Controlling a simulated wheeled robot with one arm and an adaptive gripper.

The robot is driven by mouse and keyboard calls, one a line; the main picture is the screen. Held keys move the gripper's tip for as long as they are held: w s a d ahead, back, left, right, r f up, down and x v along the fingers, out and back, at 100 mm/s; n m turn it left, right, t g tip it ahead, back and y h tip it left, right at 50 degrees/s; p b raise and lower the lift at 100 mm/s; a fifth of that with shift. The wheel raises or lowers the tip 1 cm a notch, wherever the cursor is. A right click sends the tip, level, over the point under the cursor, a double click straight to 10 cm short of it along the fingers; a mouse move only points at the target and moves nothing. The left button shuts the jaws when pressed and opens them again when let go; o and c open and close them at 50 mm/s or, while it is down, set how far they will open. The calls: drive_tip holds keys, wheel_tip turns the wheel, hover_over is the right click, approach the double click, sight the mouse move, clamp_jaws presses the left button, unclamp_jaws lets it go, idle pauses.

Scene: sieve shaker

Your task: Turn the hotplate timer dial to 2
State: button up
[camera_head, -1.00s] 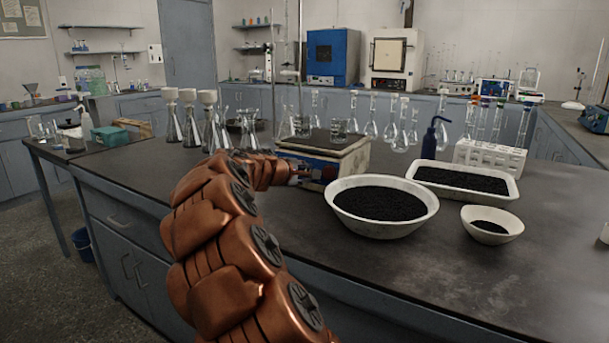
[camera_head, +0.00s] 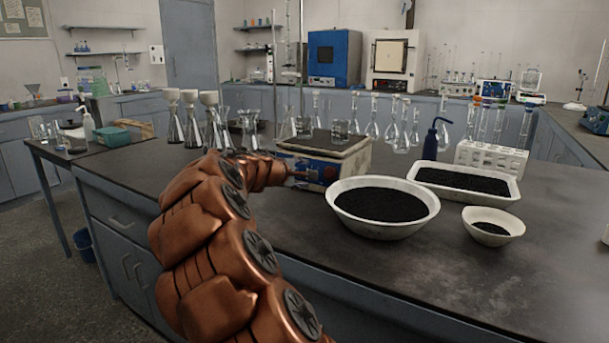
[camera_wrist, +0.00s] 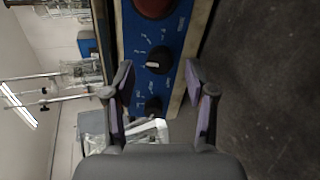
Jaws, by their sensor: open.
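The wrist view shows the blue panel (camera_wrist: 177,25) turned sideways. On it are a red knob (camera_wrist: 155,6) at the top, a black dial (camera_wrist: 158,60) with a white pointer and markings around it, and a lower dark knob (camera_wrist: 153,105). I cannot read which dial is the timer. My gripper (camera_wrist: 159,72) is open and empty, its fingertips on either side of the black dial, apparently not touching it.
A white bowl of black grains (camera_head: 345,217) stands close right of the hotplate. A white tray (camera_head: 513,197), small bowl (camera_head: 495,238), blue wash bottle (camera_head: 430,145) and tube rack (camera_head: 490,157) lie farther right. Several flasks (camera_head: 192,135) stand to the left.

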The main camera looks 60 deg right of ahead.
drive_tip(key=v, duration=1)
idle(0.3)
drive_tip(key=s+a+r+g+y+p, duration=0.1)
drive_tip(key=s+a+y+p, duration=0.3)
drive_tip(key=s+a+p, duration=0.4)
drive_tip(key=s+a+r+m+y+p, duration=0.1)
drive_tip(key=s+a+r+y+p, duration=0.3)
drive_tip(key=a, duration=1.7)
drive_tip(key=s+a+r+m+g+y+p, duration=0.1)
drive_tip(key=s+a+r+y+p, duration=0.2)
drive_tip(key=s+a+p, duration=1)
drive_tip(key=a+y+p, duration=0.2)
drive_tip(key=y+p, duration=0.1)
drive_tip(key=p, duration=0.3)
drive_tip(key=shift+s+a+r+g, duration=0.2)
drive_tip(key=shift+s+a+g, duration=0.05)
drive_tip(key=shift+a+g, duration=0.1)
